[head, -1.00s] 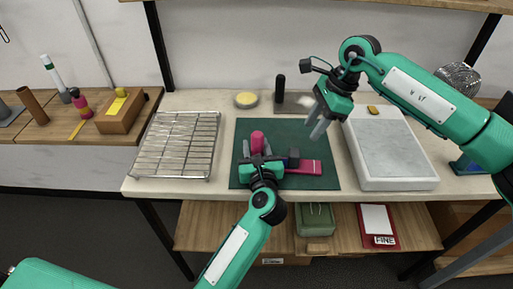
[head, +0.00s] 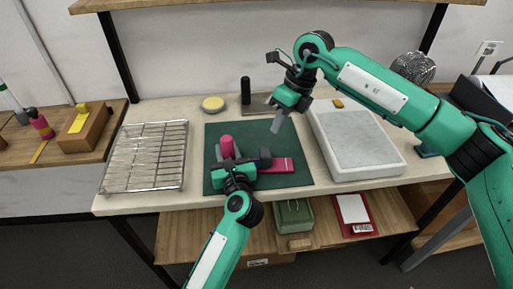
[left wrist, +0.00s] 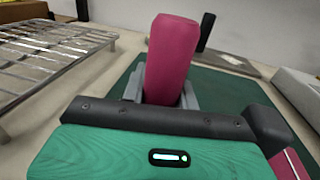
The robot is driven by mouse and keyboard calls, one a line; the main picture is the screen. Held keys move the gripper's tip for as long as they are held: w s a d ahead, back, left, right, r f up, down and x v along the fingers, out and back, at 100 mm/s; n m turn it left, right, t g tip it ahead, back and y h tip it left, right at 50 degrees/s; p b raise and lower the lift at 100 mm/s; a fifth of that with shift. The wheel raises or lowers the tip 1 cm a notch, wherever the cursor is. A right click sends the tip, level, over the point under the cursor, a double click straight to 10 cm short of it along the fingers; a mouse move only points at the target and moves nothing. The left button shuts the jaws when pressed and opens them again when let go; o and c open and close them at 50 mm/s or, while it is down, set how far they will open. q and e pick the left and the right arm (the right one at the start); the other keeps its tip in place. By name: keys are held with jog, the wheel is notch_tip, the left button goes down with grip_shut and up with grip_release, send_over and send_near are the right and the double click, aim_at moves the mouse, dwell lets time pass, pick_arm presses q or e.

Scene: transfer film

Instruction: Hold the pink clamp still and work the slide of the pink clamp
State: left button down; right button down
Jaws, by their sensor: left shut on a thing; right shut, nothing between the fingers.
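The pink clamp (head: 276,165) lies on the dark green mat (head: 258,132). Its pink upright part (head: 227,147) stands between the fingers of my left gripper (head: 229,158), which is shut on it. In the left wrist view the pink upright part (left wrist: 172,58) rises between grey fingers, and a pink bar shows at the lower right. My left gripper's body hides the middle of the clamp. My right gripper (head: 276,123) is shut and empty, above the mat's back right part, apart from the clamp.
A wire rack (head: 146,157) stands left of the mat, and a grey-white slab (head: 357,143) stands right of it. A yellow disc (head: 213,103) and a black upright handle (head: 246,90) are behind the mat.

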aim_at(265, 158)
jog(key=a+f+m, duration=0.1)
jog(key=f+m, duration=0.1)
jog(key=m, duration=0.7)
jog(key=s+a+f+m, duration=0.1)
jog(key=a+f+m, duration=0.1)
jog(key=m, duration=0.8)
jog(key=a+f+m, duration=0.2)
jog(key=f+m, duration=0.2)
jog(key=m, duration=0.5)
jog(key=shift+s+a+f+t, duration=0.15)
jog(key=shift+t, duration=0.25)
